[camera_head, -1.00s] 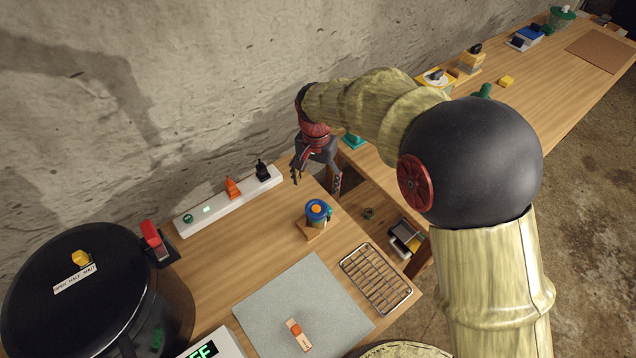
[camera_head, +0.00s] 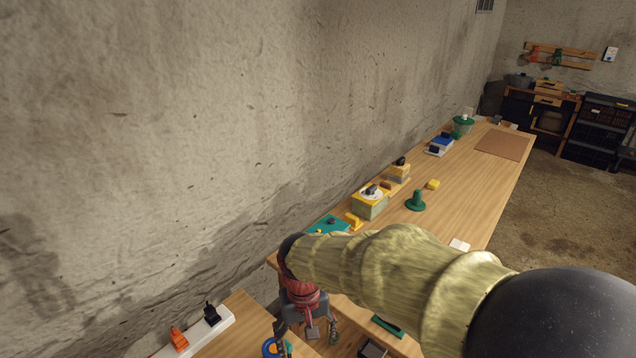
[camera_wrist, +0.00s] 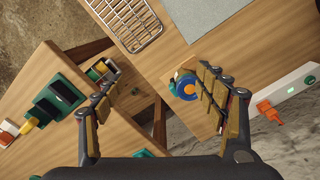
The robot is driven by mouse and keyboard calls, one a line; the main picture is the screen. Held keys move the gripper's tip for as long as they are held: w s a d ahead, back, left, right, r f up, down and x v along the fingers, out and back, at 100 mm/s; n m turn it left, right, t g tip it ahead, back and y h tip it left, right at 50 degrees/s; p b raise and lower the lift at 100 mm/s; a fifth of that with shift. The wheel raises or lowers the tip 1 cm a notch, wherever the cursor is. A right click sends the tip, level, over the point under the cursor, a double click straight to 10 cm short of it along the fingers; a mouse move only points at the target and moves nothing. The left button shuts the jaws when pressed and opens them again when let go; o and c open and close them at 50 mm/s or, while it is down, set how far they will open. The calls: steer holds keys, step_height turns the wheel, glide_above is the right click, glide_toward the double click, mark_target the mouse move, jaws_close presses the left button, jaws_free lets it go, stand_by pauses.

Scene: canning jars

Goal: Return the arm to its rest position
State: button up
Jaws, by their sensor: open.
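My gripper (camera_head: 307,330) shows at the bottom of the head view, at the end of my arm, pointing down. In the wrist view its two fingers (camera_wrist: 160,100) are spread wide apart with nothing between them. It hangs above the gap between the near bench and the long bench. A blue-topped jar (camera_wrist: 184,86) stands on the near bench just beside the right finger in the wrist view, partly hidden by it. In the head view only part of the jar's blue ring (camera_head: 270,347) shows at the bottom edge.
A white power strip (camera_head: 215,328) with orange and black plugs lies along the wall. The long bench (camera_head: 470,200) holds a yellow-topped box (camera_head: 370,203), a green knobbed piece (camera_head: 416,201) and other items. A wire rack (camera_wrist: 130,22) and grey mat (camera_wrist: 207,12) lie on the near bench.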

steer(key=s+d+r+m+t, duration=0.1)
steer(key=s+d+r+t, duration=0.1)
steer(key=s+d+r, duration=0.2)
steer(key=s+d+r+m+t+b, duration=0.1)
steer(key=s+d+r, duration=0.4)
steer(key=d, duration=0.5)
steer(key=s+d+r+m+t+b, duration=0.1)
steer(key=s+d+r+t, duration=0.1)
steer(key=s+d+r, duration=0.2)
steer(key=d, duration=0.3)
steer(key=shift+s+d+r+t, duration=0.3)
steer(key=shift+s+d+t, duration=0.05)
steer(key=shift+s+t, duration=0.05)
